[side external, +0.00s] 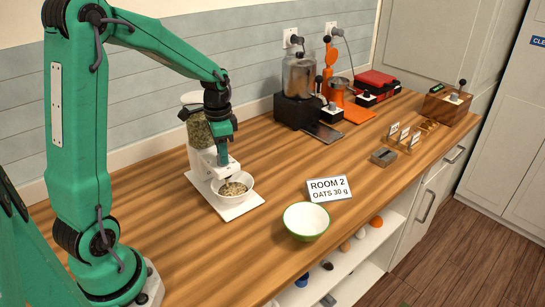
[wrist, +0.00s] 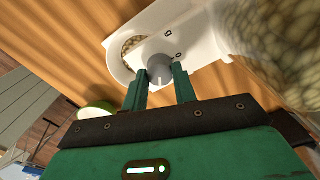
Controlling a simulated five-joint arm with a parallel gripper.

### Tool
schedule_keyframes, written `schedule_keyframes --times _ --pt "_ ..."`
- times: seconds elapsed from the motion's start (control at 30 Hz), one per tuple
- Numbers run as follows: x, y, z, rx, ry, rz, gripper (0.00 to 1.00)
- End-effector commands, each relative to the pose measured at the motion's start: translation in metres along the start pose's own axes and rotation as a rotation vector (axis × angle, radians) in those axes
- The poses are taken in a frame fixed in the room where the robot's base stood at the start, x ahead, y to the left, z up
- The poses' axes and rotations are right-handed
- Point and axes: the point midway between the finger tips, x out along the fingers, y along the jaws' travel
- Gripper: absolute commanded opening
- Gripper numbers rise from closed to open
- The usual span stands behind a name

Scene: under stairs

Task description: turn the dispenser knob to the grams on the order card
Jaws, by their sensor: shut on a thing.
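The white dispenser (side external: 202,160) stands on the counter, its clear hopper (side external: 197,128) holding greenish-tan grain. My gripper (side external: 223,158) is at the front of its body. In the wrist view my gripper (wrist: 160,80) has its two green fingers shut on the grey knob (wrist: 159,66). Dial marks show beside the knob, but I cannot read its setting. A white bowl (side external: 246,197) with grain in it sits under the dispenser on its base; it shows partly in the wrist view (wrist: 127,60). The order card (side external: 329,188) reads "ROOM 2, OATS 30 g".
An empty green-rimmed bowl (side external: 306,220) stands near the front edge, by the card. A black grinder (side external: 298,95), an orange device (side external: 336,85), a red case (side external: 375,82) and a wooden box (side external: 447,105) stand farther back.

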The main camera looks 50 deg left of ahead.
Motion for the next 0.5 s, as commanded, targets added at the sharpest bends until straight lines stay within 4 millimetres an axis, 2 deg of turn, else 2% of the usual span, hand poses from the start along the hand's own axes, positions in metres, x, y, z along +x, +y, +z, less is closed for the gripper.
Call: schedule_keyframes --times 0.37,0.4,0.5 --pt "0.0007 0.0 0.0004 0.004 -0.001 0.001 0.05" --pt "0.0007 0.0 0.0004 0.004 -0.001 0.001 0.33" --pt "0.0006 0.0 0.0003 0.004 -0.001 0.001 0.49"
